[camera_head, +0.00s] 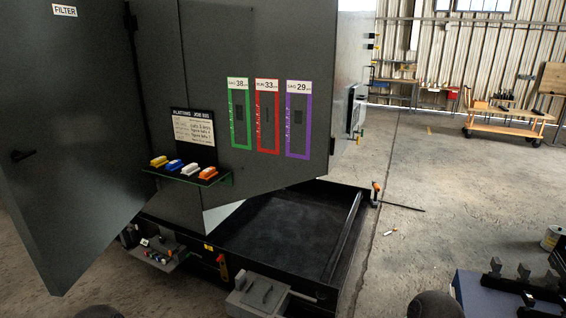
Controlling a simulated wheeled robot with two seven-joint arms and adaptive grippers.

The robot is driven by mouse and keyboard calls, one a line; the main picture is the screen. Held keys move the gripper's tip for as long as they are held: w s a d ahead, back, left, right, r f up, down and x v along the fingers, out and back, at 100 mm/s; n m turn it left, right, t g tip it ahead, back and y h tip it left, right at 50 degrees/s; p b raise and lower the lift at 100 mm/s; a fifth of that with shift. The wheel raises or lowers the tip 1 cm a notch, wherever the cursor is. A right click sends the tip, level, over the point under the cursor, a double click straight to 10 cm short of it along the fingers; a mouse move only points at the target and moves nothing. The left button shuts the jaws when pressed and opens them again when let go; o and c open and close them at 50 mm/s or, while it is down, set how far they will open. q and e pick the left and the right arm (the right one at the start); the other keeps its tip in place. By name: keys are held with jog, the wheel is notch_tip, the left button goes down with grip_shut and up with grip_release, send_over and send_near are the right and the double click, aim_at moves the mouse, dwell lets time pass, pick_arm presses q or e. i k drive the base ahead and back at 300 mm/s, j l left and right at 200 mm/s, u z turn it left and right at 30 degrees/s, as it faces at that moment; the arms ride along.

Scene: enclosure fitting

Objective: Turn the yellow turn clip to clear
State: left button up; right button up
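I cannot pick out the yellow turn clip for certain. A small yellow block (158,161) sits at the left end of a narrow shelf (222,181) on the grey enclosure, beside blue, white and orange blocks. A small yellow tag (209,246) shows on the black base frame, and a tiny yellow bit (358,138) shows by the box on the enclosure's right side. Neither of my grippers is in view, and nothing is seen being held.
The grey door marked FILTER (65,150) stands open at left. Green (239,141), red (267,148) and purple (298,151) framed panels are on the enclosure front. A black tray (290,225) lies below. An orange cart (510,118) stands far right; concrete floor between is mostly clear.

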aim_at(357, 140)
jog(key=i+z, duration=0.45)
jog(key=i, duration=0.35)
jog(key=i+j+z, duration=0.15)
jog(key=i+z, duration=0.3)
jog(key=i, duration=0.3)
